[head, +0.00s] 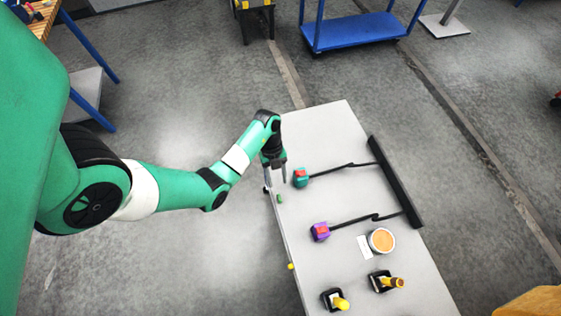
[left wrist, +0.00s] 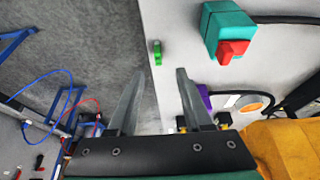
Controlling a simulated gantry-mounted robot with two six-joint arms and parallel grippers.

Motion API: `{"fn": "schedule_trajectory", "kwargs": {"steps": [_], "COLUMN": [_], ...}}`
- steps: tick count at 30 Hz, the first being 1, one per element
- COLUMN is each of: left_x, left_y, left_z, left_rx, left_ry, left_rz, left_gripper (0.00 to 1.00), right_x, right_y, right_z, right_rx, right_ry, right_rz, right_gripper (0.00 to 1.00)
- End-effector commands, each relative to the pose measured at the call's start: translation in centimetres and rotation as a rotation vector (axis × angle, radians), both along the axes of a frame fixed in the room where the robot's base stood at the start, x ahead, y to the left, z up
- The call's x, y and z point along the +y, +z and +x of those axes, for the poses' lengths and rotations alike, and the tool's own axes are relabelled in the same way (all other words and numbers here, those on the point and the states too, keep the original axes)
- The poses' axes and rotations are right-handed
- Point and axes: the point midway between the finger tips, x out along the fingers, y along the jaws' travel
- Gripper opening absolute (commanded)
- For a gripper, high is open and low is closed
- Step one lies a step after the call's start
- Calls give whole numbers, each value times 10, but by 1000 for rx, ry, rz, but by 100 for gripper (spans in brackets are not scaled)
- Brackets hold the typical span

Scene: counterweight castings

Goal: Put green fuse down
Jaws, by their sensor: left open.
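A small green fuse (head: 280,198) lies on the white table (head: 325,130) close to its left edge. In the left wrist view the green fuse (left wrist: 157,53) shows beyond the fingertips, apart from them. My left gripper (head: 275,182) is above the table's left edge, near the fuse. Its two fingers (left wrist: 160,75) are spread with nothing between them. My right gripper is not in view.
A teal box with a red top (head: 300,178) stands just right of the fuse, and a purple one (head: 320,231) stands nearer. Cables run from both to a black bar (head: 395,180). An orange-topped round container (head: 382,240) and two yellow-handled items (head: 340,302) are at the near end.

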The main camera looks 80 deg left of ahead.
Motion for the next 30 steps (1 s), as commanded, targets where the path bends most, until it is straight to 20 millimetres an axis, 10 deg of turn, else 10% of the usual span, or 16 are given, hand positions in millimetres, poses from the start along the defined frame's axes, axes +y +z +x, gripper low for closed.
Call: {"fn": "schedule_trajectory", "kwargs": {"steps": [21,30], "left_x": [-39,-40], "left_y": [-83,-86], "left_z": [-2,-2], "left_rx": [0,-2], "left_ry": [-3,-2], "left_rz": [0,1], "left_gripper": [50,45], "right_x": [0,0], "right_y": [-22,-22], "right_z": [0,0], "right_rx": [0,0], "right_ry": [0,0], "right_rz": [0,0], "right_gripper": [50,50]}}
